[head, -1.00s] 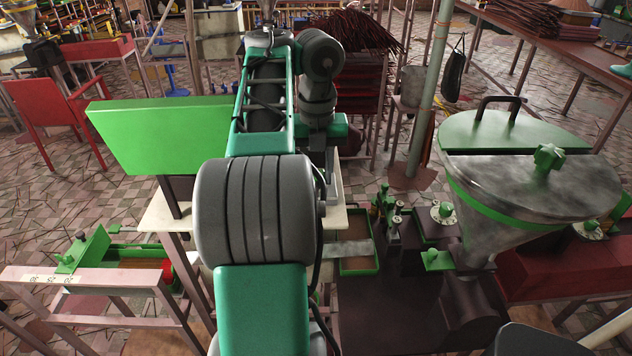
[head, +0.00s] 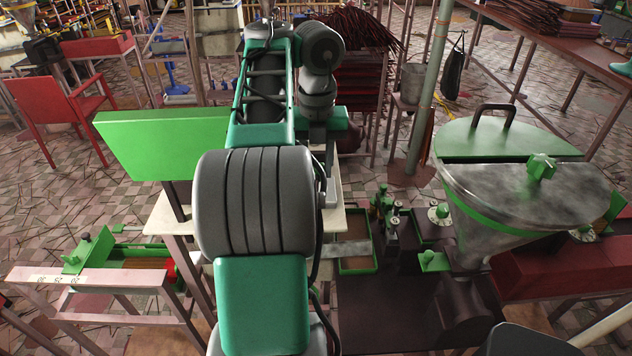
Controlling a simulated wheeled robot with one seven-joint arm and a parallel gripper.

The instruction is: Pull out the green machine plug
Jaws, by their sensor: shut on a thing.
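My arm (head: 262,290) reaches forward through the middle of the head view. My gripper is not visible; the arm's own links hide whatever is at its end. I cannot make out a plug for certain. The machine with a steel hopper (head: 490,225) and green lid stands at the right. A green block (head: 433,262) sits at the hopper's lower left side. Several small green and metal fittings (head: 385,205) stand on the dark machine body left of the hopper.
A green panel (head: 160,140) stands on a post left of my arm. A pink-brown frame (head: 100,280) is at the lower left, a red chair (head: 65,110) behind it. A pale pole (head: 428,90) rises behind the machine. Tiled floor (head: 110,205) shows between them.

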